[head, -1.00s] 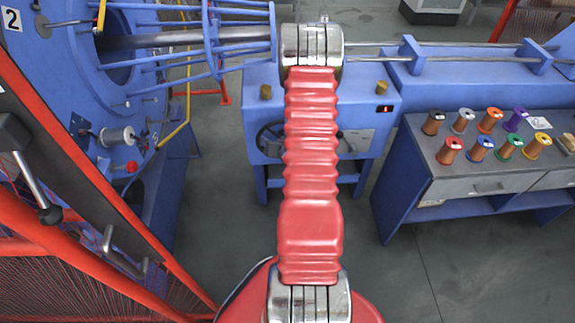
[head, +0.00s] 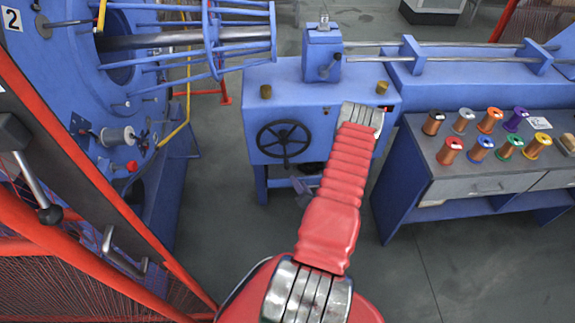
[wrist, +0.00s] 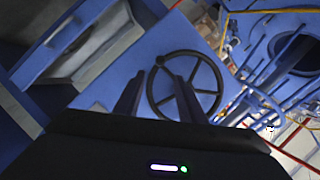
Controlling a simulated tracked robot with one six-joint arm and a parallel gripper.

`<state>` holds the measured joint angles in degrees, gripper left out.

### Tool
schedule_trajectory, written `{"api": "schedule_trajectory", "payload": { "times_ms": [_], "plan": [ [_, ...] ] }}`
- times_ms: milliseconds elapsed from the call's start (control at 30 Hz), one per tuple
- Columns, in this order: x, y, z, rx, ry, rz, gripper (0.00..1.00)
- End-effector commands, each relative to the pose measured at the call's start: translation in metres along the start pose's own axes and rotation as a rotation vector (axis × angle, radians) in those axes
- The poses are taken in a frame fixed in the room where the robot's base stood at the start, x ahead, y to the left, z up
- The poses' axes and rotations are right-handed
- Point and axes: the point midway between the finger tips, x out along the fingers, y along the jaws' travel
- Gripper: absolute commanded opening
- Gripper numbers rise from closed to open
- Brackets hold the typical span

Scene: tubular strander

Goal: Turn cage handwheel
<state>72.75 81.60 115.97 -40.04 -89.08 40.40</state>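A black spoked handwheel (head: 284,141) is on the front of the blue cabinet (head: 350,88), below its top. In the wrist view the handwheel (wrist: 187,85) is ahead of my gripper (wrist: 158,80), with a small dark knob (wrist: 160,60) on its rim. My two dark fingers stand apart with nothing between them, so the gripper is open. The fingers overlap the wheel's left part in the picture; I cannot tell whether they touch it. In the head view my red arm reaches to the right of the wheel, and the gripper is mostly hidden.
A blue strander cage (head: 200,45) with rods is at the left, behind a red guard frame (head: 60,250). A bench (head: 490,180) with several coloured spools stands right of the cabinet. Two brass knobs sit on the cabinet top. The floor between them is clear.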

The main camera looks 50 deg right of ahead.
Motion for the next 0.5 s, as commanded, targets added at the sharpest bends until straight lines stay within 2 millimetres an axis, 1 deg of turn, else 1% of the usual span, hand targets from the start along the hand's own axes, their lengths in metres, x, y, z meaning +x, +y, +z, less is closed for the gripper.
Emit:
{"api": "schedule_trajectory", "payload": {
  "times_ms": [333, 500],
  "plan": [
    [0.002, 0.0, 0.0, -0.002, -0.001, 0.0, 0.37],
    [0.014, -0.001, 0.0, -0.003, -0.002, -0.001, 0.37]
  ]
}}
